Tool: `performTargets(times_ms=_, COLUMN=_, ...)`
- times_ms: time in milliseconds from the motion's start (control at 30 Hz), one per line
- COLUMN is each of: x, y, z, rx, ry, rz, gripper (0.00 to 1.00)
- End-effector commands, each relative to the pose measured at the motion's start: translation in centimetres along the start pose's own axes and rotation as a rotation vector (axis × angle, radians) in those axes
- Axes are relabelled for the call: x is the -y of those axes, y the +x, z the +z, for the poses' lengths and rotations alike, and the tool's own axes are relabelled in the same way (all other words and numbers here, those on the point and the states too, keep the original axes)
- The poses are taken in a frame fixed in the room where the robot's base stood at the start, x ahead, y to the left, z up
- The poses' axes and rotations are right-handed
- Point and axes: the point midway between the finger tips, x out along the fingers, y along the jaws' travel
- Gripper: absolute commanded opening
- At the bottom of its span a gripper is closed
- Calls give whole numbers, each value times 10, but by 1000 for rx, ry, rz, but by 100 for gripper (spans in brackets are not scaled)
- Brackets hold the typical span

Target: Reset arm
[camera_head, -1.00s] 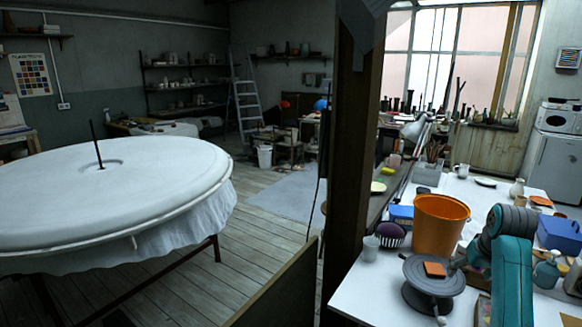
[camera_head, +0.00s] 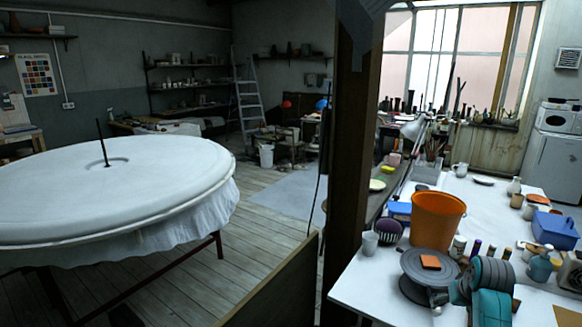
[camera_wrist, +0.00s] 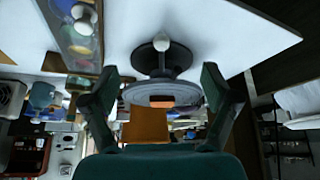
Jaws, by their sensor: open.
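My gripper (camera_wrist: 160,73) shows in the wrist view, its two dark fingers spread wide apart with nothing between them. Beyond the fingers is a grey round turntable (camera_wrist: 133,93) with an orange block (camera_wrist: 161,100). In the head view my teal and grey arm (camera_head: 490,290) is low at the bottom right, over the front of the white table (camera_head: 385,290). The turntable (camera_head: 411,278) with the orange block (camera_head: 430,262) stands just left of the arm. I cannot make out the gripper's fingers in the head view.
An orange bucket (camera_head: 437,222) stands behind the turntable, with a white cup (camera_head: 370,243) and striped pot (camera_head: 389,232) to its left. Bottles and a blue box (camera_head: 555,231) are on the right. A wooden post (camera_head: 352,180) rises at the table's left.

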Motion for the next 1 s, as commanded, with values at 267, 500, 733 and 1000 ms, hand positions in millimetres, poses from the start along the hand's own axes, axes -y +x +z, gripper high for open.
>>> performTargets(times_ms=267, x=38, y=60, z=85, rx=-84, ry=-15, rz=-4, gripper=87)
performTargets(times_ms=500, x=69, y=88, z=167, rx=-177, ry=-29, rz=-10, gripper=87)
performTargets(times_ms=733, x=94, y=93, z=248, rx=-263, ry=-42, rz=-18, gripper=87)
performTargets(times_ms=1000, x=115, y=71, z=337, rx=-366, ry=-61, rz=-33, gripper=87)
